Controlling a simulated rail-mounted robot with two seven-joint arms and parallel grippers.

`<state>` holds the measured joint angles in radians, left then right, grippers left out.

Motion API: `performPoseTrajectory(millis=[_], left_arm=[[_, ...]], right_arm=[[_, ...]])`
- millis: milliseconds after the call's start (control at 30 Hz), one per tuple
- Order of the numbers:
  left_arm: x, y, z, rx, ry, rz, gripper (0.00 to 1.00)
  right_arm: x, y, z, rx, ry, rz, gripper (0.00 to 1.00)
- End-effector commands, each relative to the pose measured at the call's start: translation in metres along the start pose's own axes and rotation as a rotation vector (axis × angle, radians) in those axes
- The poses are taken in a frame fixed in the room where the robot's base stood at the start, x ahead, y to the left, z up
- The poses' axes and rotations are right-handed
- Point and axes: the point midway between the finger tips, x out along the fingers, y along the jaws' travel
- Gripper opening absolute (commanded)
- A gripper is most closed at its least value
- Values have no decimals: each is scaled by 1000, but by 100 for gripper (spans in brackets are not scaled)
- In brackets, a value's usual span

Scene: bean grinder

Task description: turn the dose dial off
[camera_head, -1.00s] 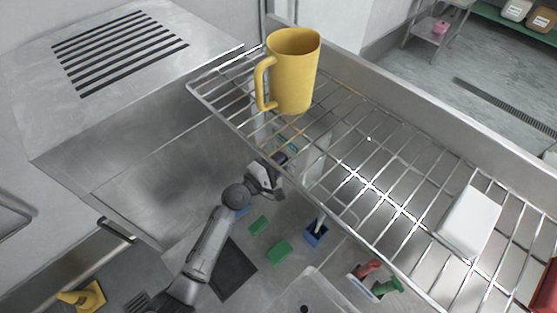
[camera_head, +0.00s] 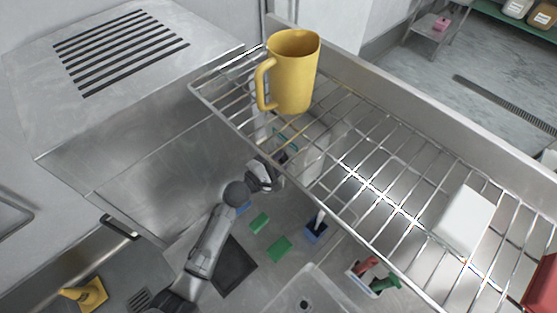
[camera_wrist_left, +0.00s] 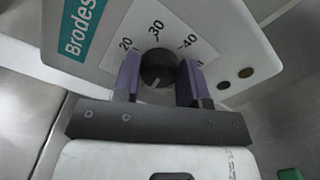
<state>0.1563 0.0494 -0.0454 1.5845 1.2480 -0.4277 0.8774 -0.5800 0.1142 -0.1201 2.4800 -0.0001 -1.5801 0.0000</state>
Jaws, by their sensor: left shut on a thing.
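The dose dial (camera_wrist_left: 158,65) is a dark round knob on the grinder's white front panel (camera_wrist_left: 208,30), with a pale printed scale of 20, 30 and 40 around it. A light pointer mark on the knob points down and slightly left. My left gripper (camera_wrist_left: 160,80) has its two purple fingers on either side of the dial, shut on it. In the head view my left gripper (camera_head: 270,176) is under the wire shelf, beside the pale grinder (camera_head: 314,158), which is partly hidden by the shelf bars. My right gripper is not in view.
The wire shelf (camera_head: 368,185) hangs over the work area and carries a yellow jug (camera_head: 293,75) and a white box (camera_head: 464,220). Green blocks (camera_head: 279,248) and a blue holder (camera_head: 316,232) lie below. Two small buttons (camera_wrist_left: 234,79) sit right of the dial.

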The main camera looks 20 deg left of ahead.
Motion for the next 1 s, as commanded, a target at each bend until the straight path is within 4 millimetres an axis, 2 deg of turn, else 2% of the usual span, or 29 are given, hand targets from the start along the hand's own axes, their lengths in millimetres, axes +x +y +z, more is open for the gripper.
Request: performPoseTrajectory(millis=[33,67,300,567,667,767,1000], left_arm=[[0,-1,-1,-3,1,-1,16],[0,-1,-1,-3,1,-1,41],[0,0,0,-1,1,-1,64],[-1,0,0,0,0,0,65],[-7,-1,-1,0,1,-1,65],[-20,-2,-2,2,2,-2,65],[-68,-3,-2,3,2,-1,65]], right_arm=[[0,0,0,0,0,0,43],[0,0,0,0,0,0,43],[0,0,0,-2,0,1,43],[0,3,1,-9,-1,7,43],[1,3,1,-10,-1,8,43],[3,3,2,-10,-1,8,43],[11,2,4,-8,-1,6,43]])
